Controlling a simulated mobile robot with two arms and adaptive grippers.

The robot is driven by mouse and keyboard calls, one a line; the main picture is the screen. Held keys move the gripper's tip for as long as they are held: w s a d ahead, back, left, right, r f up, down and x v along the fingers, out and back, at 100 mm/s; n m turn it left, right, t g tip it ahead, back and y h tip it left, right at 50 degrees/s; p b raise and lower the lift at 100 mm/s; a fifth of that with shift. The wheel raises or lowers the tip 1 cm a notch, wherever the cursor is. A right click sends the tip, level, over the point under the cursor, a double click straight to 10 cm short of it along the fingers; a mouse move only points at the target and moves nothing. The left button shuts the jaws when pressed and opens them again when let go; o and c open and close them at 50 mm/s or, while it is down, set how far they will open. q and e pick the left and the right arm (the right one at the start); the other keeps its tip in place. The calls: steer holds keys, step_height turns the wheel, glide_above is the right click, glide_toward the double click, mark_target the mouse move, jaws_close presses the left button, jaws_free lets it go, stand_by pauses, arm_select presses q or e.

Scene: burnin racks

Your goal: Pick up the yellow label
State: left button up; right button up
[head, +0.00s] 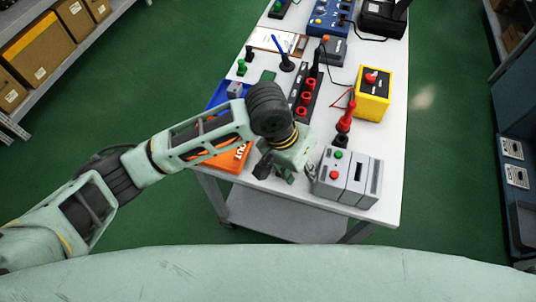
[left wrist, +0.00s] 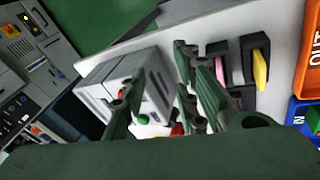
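The yellow label (left wrist: 260,68) shows in the left wrist view, at the upper right, in a dark block on the white table. A pink label (left wrist: 220,70) sits in a similar dark block just left of it. I cannot make out the yellow label in the head view, where my arm covers that part of the table. My left gripper (left wrist: 160,65) is open, its green fingers apart with nothing seen between them. The yellow label lies to the right of both fingers. In the head view the left gripper (head: 277,172) hangs over the table's near end. My right gripper is not in view.
A grey box (head: 325,187) with green and red buttons stands right of the gripper. An orange tray (head: 228,162) and a blue bin (head: 217,97) are at the left edge of the white table (head: 392,150). A yellow box (head: 374,103) with a red knob stands farther back.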

arm_select(q)
steer(key=w+a+n+y, duration=0.1)
steer(key=w+a, duration=0.1)
steer(key=a, duration=0.1)
steer(key=w+a+r+n+y, duration=0.1)
steer(key=w+a, duration=0.1)
steer(key=w, duration=0.1)
steer(key=w+a+n+y, duration=0.1)
steer(key=w+a+y, duration=0.1)
steer(key=w+a, duration=0.1)
steer(key=shift+w+a+r, duration=0.15)
steer(key=shift+a+r, duration=0.15)
steer(key=shift+r, duration=0.1)
steer(key=f+p, duration=0.1)
steer(key=f, duration=0.2)
steer(key=f+p, duration=0.1)
steer(key=f, duration=0.3)
steer(key=shift+w+d+f, duration=0.15)
steer(key=shift+d+f, duration=0.05)
steer(key=shift+f, duration=0.05)
steer(key=shift+c, duration=0.3)
jaws_close()
